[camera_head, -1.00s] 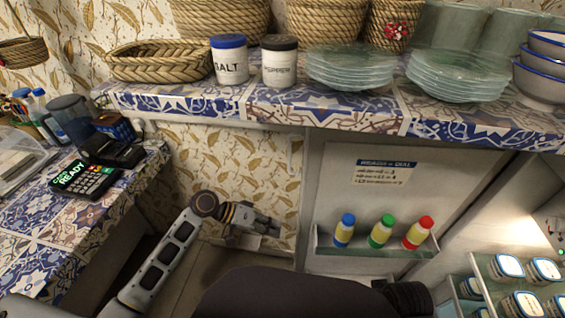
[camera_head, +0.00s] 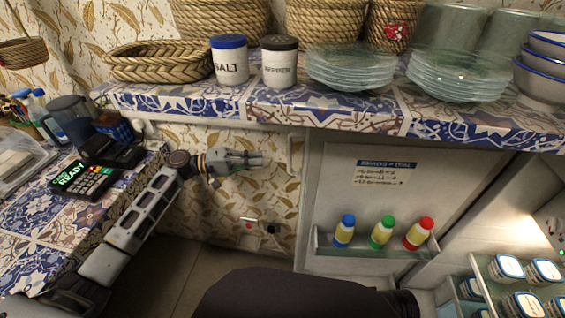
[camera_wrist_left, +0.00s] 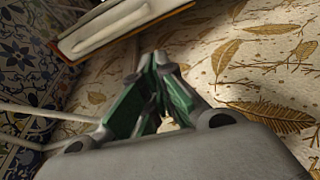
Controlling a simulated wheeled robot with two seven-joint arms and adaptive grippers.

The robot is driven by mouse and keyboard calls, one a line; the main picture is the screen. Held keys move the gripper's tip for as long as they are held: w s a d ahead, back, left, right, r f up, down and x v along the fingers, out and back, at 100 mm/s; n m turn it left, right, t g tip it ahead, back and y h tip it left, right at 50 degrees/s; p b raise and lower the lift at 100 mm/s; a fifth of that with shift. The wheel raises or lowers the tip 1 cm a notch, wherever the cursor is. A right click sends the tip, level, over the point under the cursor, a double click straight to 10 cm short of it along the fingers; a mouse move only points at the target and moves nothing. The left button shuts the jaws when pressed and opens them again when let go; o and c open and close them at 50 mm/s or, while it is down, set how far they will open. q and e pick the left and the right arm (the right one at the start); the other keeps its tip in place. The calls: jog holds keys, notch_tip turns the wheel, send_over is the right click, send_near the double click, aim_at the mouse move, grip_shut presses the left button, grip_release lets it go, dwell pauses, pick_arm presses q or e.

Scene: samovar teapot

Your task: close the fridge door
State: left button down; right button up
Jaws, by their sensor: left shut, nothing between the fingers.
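The fridge door (camera_head: 360,205) stands open, its inner face toward me with a note and a shelf of bottles. A pale handle (camera_head: 295,152) shows at its left edge. My left gripper (camera_head: 262,160) is shut and empty, just left of the handle and apart from it in the head view. In the left wrist view the gripper's green-sided fingers (camera_wrist_left: 162,62) are together. A pale panel with a bar-like handle (camera_wrist_left: 125,25) lies beyond them at the top. My right gripper is not in view.
Blue, green and red-capped bottles (camera_head: 382,232) stand on the door shelf. The lit fridge interior (camera_head: 510,225) holds lidded tubs at right. A tiled counter (camera_head: 325,112) with plates and jars overhangs above. A wall socket (camera_head: 250,225) is below the gripper.

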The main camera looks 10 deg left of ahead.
pick_arm(q)
jog(key=shift+w+a+r, duration=0.3)
jog(key=shift+r, duration=0.1)
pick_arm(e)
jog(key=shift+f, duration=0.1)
pick_arm(q)
jog(key=shift+d, duration=0.1)
jog(key=x, duration=0.8)
jog(key=shift+w+d+r+b, duration=0.1)
jog(key=shift+d+b, duration=0.05)
jog(key=shift+b, duration=0.25)
jog(key=shift+w+d, duration=0.2)
jog(key=shift+d, duration=0.5)
jog(key=s, duration=0.4)
jog(key=shift+a, duration=0.1)
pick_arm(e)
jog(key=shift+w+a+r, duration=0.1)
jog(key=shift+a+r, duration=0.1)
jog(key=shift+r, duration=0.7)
